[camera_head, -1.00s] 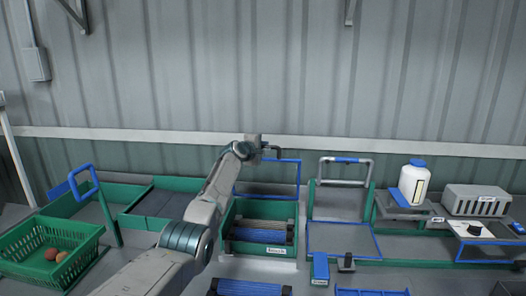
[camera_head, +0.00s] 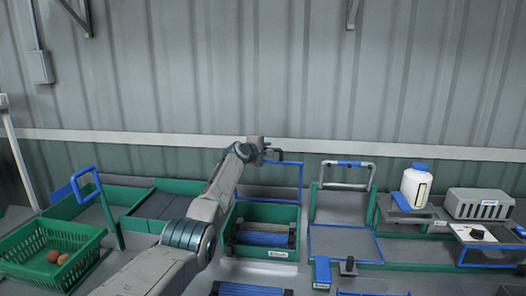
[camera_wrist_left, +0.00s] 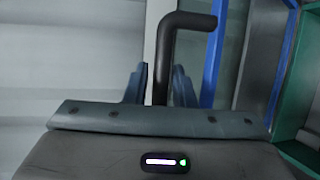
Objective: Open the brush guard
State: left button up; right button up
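The brush guard (camera_head: 300,182) is a blue frame standing upright at the back of a green box (camera_head: 266,213) with roller brushes (camera_head: 263,239) in it. Its dark bent handle (camera_head: 276,153) sticks out at the top left. My left gripper (camera_head: 265,150) is at this handle. In the left wrist view, the black handle (camera_wrist_left: 160,60) runs between the two close-set fingers of my left gripper (camera_wrist_left: 160,88), which look shut on it. Any thin gap there is hard to judge. My right gripper is not in view.
A green crate (camera_head: 85,270) with fruit stands at the left. A second frame with a grey-blue handle (camera_head: 347,163) stands to the right of the box. A white bottle (camera_head: 416,188) and a grey slotted box (camera_head: 478,204) are farther right. A corrugated wall (camera_head: 250,60) closes the back.

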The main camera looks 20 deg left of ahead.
pick_arm(q)
jog(key=shift+s, duration=0.1)
jog(key=b+v, duration=0.2)
jog(key=v, duration=0.8)
jog(key=shift+s+b, duration=0.3)
jog(key=shift+b, duration=0.05)
